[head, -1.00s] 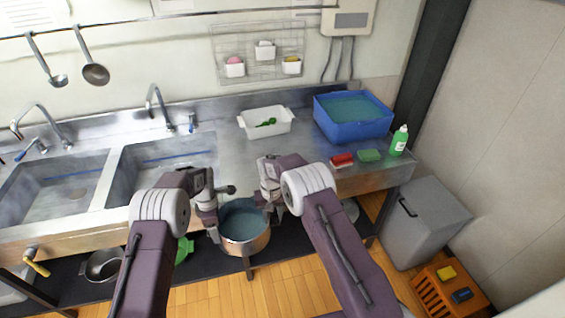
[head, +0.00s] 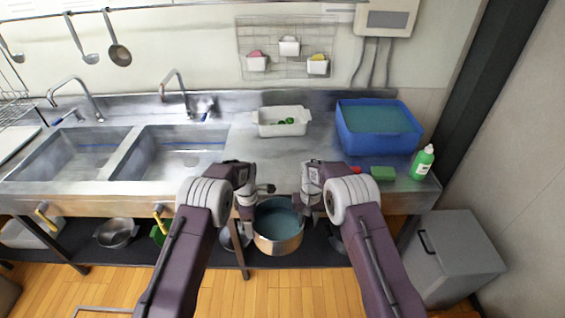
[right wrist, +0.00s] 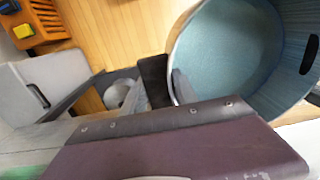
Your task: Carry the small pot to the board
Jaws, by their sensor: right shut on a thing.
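A pot (head: 278,232) with a copper-coloured outside and a blue-grey inside hangs between my two grippers, in front of the counter's edge. My right gripper (head: 307,205) is shut on its right rim. The right wrist view shows that finger contact at the rim of the pot (right wrist: 235,60). My left gripper (head: 247,205) is at the pot's left rim; its jaws are too small to read. A white flat slab (head: 14,143), possibly the board, lies left of the sinks, cut by the picture's edge.
A steel counter (head: 268,165) has two sinks (head: 180,155), a white tub (head: 282,121), a blue basin (head: 378,128), a green sponge (head: 383,173) and a green bottle (head: 423,162). A steel pan (head: 116,232) is on the shelf below. A grey bin (head: 450,255) stands right. Wooden floor is open in front.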

